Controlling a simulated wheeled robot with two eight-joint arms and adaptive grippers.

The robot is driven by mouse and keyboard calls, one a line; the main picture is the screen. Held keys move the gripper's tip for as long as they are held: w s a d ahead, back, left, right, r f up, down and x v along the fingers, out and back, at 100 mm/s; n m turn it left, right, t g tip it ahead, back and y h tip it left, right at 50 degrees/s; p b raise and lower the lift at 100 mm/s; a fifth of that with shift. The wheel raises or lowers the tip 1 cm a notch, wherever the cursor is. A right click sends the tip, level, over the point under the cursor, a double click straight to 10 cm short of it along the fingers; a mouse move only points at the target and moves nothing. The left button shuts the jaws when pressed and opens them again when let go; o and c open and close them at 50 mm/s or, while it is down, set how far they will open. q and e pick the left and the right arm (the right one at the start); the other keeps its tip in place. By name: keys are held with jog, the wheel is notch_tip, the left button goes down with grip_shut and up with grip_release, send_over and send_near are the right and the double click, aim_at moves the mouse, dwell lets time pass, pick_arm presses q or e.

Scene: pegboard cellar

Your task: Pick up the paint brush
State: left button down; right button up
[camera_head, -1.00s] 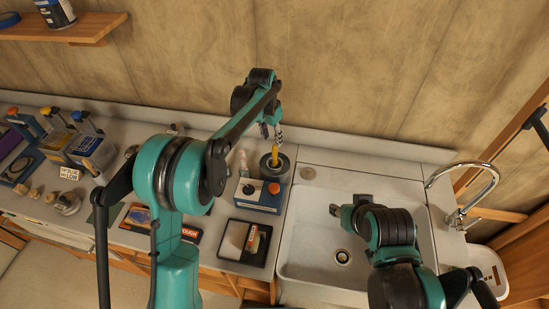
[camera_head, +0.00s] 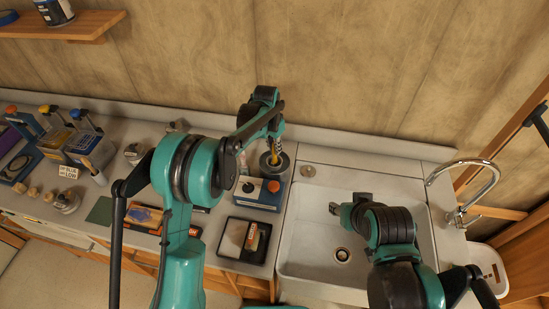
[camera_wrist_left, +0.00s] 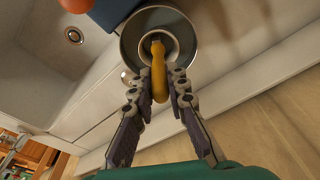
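The paint brush's yellow handle (camera_wrist_left: 159,75) stands up out of a round metal can (camera_wrist_left: 132,38) in the left wrist view. In the head view the handle (camera_head: 275,158) shows just under my left gripper (camera_head: 275,143), above the can (camera_head: 279,172). In the wrist view the left gripper's fingers (camera_wrist_left: 160,82) lie on both sides of the handle, partly open, with narrow gaps. The brush's lower end is hidden inside the can. My right gripper (camera_head: 335,208) hangs over the sink; its fingers are too small to judge.
A blue box with an orange knob (camera_head: 258,194) stands right in front of the can. A black tray (camera_head: 245,240) lies nearer the counter edge. The sink (camera_head: 310,240) and faucet (camera_head: 475,172) are to the right. Clamps and small wooden items crowd the left counter.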

pick_arm(q)
notch_tip(320, 180, up, 10)
jog(key=shift+p, duration=0.35)
dwell(0.7)
